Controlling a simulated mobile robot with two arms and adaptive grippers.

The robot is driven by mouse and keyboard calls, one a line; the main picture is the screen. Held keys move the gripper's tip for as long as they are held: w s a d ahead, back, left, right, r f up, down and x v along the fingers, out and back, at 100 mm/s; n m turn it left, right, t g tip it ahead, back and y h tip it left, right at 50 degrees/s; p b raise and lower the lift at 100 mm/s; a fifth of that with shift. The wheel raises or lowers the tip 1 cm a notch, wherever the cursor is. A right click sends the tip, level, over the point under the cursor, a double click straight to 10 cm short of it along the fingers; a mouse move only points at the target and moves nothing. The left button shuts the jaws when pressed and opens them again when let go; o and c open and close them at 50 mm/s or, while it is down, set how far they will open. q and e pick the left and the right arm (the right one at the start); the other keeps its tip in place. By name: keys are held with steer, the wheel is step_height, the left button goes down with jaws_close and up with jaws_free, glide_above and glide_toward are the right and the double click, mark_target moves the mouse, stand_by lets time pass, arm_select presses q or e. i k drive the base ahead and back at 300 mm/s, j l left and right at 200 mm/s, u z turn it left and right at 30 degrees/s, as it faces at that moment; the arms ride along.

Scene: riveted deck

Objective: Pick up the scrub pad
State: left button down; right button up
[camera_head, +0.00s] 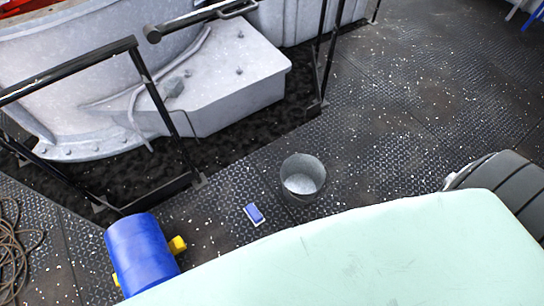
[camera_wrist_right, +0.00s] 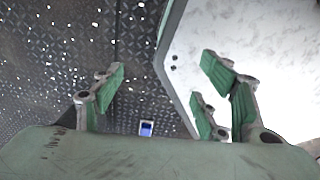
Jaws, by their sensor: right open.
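The scrub pad (camera_head: 254,213), a small blue block with a white edge, lies on the dark riveted deck just left of the bucket in the head view. In the right wrist view a small blue and white thing (camera_wrist_right: 146,129), which looks like the pad, shows low between the fingers, partly cut off by the gripper's body. My right gripper (camera_wrist_right: 165,88) is open with green-padded fingers spread wide and nothing between them. It is well apart from the pad. The head view shows neither gripper, and my left gripper is not in view.
A grey metal bucket (camera_head: 303,179) stands right beside the pad. A blue cylinder with yellow parts (camera_head: 140,252) lies to the left. Black railings (camera_head: 157,92) and pale machinery (camera_head: 215,75) are behind. A coiled rope (camera_head: 14,245) lies at far left. Deck at upper right is clear.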

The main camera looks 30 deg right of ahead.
mark_target(250, 210)
steer(key=k+l+z, duration=0.15)
steer(key=k, duration=0.25)
steer(key=k+l+z, duration=0.1)
steer(key=k, duration=0.25)
steer(key=u, duration=1.05)
steer(key=z, duration=1.05)
